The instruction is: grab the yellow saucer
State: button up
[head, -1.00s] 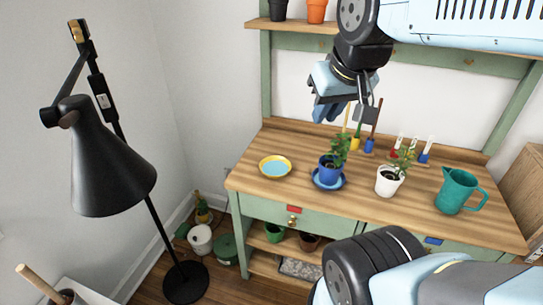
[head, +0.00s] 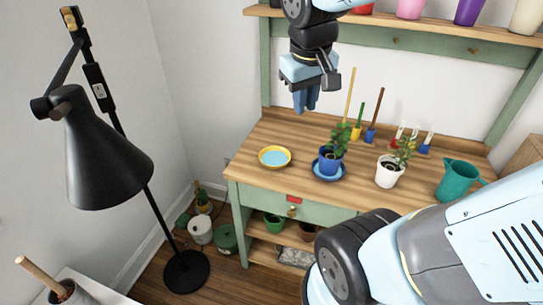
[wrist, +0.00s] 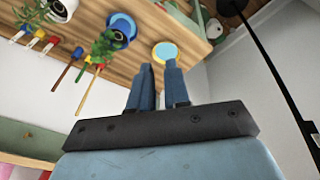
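The yellow saucer (head: 275,158), with a light blue middle, lies flat and empty on the left part of the wooden bench top (head: 240,173). It also shows in the wrist view (wrist: 166,51), just beyond the fingertips. My gripper (head: 306,108) hangs above the bench, pointing down, higher than the saucer and a little to its right in the head view. Its two blue fingers show in the wrist view (wrist: 158,72) with a narrow gap and nothing between them. The gripper is apart from the saucer.
A blue pot with a plant (head: 330,160) stands on a blue saucer (head: 342,175), right of the yellow one. A white pot (head: 389,172) and teal jug (head: 457,181) stand farther right. Upright tools (head: 370,130) stand behind. A black lamp (head: 105,150) stands left.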

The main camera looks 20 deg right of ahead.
jog(key=w+a+f+n+g+h, duration=0.1)
jog(key=w+f+n+g+h, duration=0.2)
jog(key=w+f, duration=0.4)
jog(key=n+h, duration=0.9)
jog(key=h, duration=0.1)
send_over(276, 172)
jog(key=a, duration=1.2)
notch_tip(276, 172, down, 24)
jog(key=shift+t, duration=0.4)
jog(key=x, duration=1.3)
jog(key=shift+s+f, duration=0.3)
jog(key=shift+f, duration=0.05)
jog(key=shift+a, duration=0.1)
grip_shut()
